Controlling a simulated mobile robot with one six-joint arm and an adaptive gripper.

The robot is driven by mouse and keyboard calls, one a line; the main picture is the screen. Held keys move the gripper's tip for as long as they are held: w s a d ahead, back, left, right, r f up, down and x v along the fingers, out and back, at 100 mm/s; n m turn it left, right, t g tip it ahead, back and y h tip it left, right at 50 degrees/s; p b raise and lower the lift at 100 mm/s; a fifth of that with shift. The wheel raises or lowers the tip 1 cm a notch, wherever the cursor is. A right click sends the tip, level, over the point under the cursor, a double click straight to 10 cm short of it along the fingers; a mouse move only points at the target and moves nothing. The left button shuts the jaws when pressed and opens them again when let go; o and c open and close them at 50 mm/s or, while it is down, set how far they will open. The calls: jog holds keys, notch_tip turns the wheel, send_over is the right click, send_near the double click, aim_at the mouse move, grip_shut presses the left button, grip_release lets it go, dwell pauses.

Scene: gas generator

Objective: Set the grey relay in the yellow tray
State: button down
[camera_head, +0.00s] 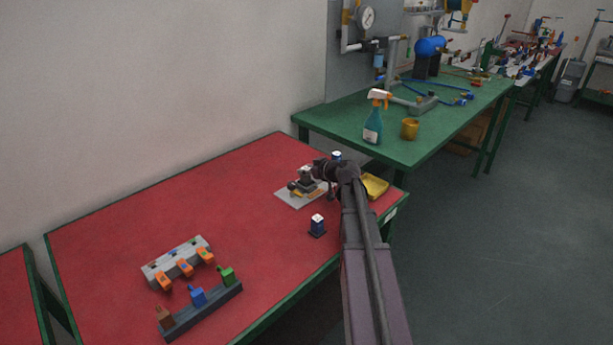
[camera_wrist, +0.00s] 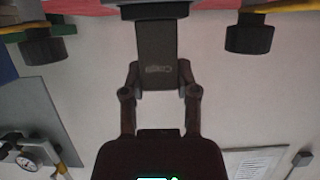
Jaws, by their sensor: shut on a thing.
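My gripper (camera_wrist: 158,92) is shut on a dark grey block with lettering, the grey relay (camera_wrist: 158,52); the fingers clasp its two sides. In the wrist view the relay's far end meets a wider dark block (camera_wrist: 155,11); I cannot tell if it is seated in it or apart. In the head view my gripper (camera_head: 318,171) is over a pale plate fixture (camera_head: 288,198) at the far right of the red table, and my arm hides part of it. The yellow tray (camera_head: 376,186) lies just right of my gripper, partly behind my arm.
Two dark knobs (camera_wrist: 42,48) flank the relay. A blue-and-white piece (camera_head: 317,225) stands in front of the plate; another (camera_head: 336,156) stands behind. A connector rack (camera_head: 178,262) and a dark strip (camera_head: 203,312) are near left. The middle of the red table is clear.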

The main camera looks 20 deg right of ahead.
jog(key=shift+s+f, duration=0.1)
jog(key=shift+f, duration=0.1)
jog(key=shift+c, duration=1.9)
grip_release()
jog(key=shift+f, duration=0.15)
jog(key=shift+f, duration=0.15)
jog(key=r+p+v, duration=0.1)
jog(key=p+v, duration=0.4)
jog(key=v, duration=0.8)
jog(key=shift+d, duration=0.4)
